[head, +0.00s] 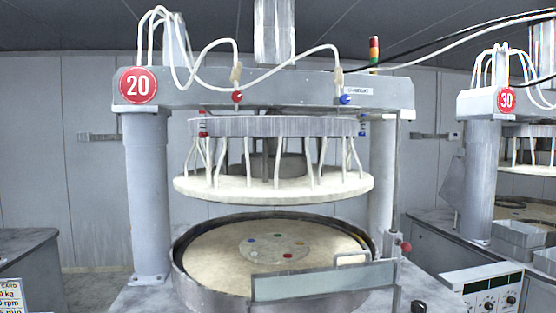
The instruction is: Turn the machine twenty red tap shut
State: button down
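Machine twenty (148,200) stands in the middle of the head view, marked by a red round "20" sign (137,85). A small red tap (238,97) sits on the front of its upper beam (290,90), below a white hose with a tan fitting (236,75). The tap is too small to tell whether it is open or shut. A blue tap (346,99) sits farther right on the same beam, under another hose. My gripper is not in view.
The raised upper plate (272,188) hangs above the round platen (215,250). A red knob (406,247) is at the machine's right side. Machine thirty (482,180) stands at right, with a dial panel (485,294) in front. A grey bench (30,262) is at left.

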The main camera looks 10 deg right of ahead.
aim_at(236, 96)
jog(key=i+l+z, duration=0.15)
jog(key=l+z, duration=0.15)
jog(key=i+l+z, duration=0.25)
jog(key=l, duration=0.2)
jog(key=i+l+u, duration=0.1)
jog(key=i, duration=0.25)
jog(key=i+l+u, duration=0.15)
jog(key=i+l, duration=0.2)
